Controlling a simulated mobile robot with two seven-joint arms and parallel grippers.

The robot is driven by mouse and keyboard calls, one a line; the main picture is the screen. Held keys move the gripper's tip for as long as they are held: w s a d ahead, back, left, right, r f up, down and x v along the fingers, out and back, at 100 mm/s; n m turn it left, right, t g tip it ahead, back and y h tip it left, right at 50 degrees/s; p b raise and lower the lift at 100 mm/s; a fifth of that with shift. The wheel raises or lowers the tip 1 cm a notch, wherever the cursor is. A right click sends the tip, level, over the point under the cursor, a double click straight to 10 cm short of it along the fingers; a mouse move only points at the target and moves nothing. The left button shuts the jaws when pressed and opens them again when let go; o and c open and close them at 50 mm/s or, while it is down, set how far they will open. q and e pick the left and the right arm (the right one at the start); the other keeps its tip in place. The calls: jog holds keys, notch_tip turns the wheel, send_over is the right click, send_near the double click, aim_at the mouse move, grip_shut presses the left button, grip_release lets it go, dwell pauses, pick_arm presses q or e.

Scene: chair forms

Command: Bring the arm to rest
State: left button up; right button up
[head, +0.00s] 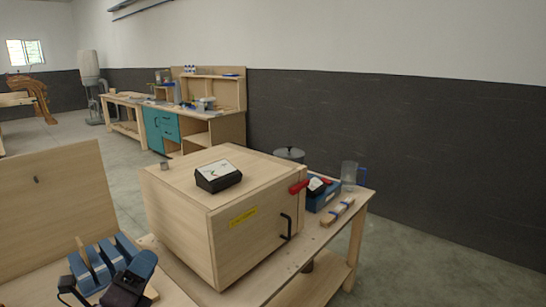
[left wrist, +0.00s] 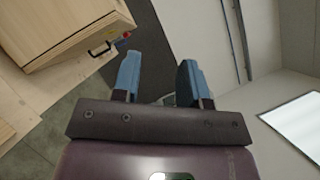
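My left gripper (head: 110,268) is at the bottom left of the head view, near the wooden panel. In the left wrist view my left gripper (left wrist: 160,80) shows two blue-grey fingers standing well apart with nothing between them. It is open and empty. It is left of the wooden cabinet and apart from it. Most of the left arm is out of the picture. My right gripper is not in either view.
A wooden cabinet (head: 258,238) with a black handle (head: 287,227) stands on a wooden bench. A black-framed meter (head: 217,176) and a small grey cup (head: 165,165) sit on top. A blue toolbox (head: 322,194) and clear jar (head: 349,175) are to its right. An upright wooden panel (head: 60,205) is at left.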

pick_arm(q)
jog(key=s+a+f+n+g+y, duration=0.35)
jog(key=s+f+n+y, duration=0.2)
jog(key=n, duration=0.35)
jog(key=s+a+f+n+g+y, duration=0.3)
jog(key=s+f+n+g+y, duration=0.15)
jog(key=f+n, duration=0.4)
jog(key=s+d+f+n+g+h, duration=0.25)
jog(key=s+n+g, duration=0.2)
jog(key=s, duration=0.35)
jog(key=s+d+f+n+g+h, duration=0.1)
jog(key=s+f+n+g, duration=0.35)
jog(key=s, duration=0.35)
jog(key=w+f+t+b, duration=0.3)
jog(key=f+t+b, duration=0.1)
jog(key=f, duration=0.6)
jog(key=w+f+t+b, duration=0.3)
jog(key=f+b, duration=0.3)
jog(key=f, duration=0.5)
jog(key=shift+t+h, duration=0.4)
jog(key=shift+h, duration=0.05)
jog(key=shift+a, duration=0.1)
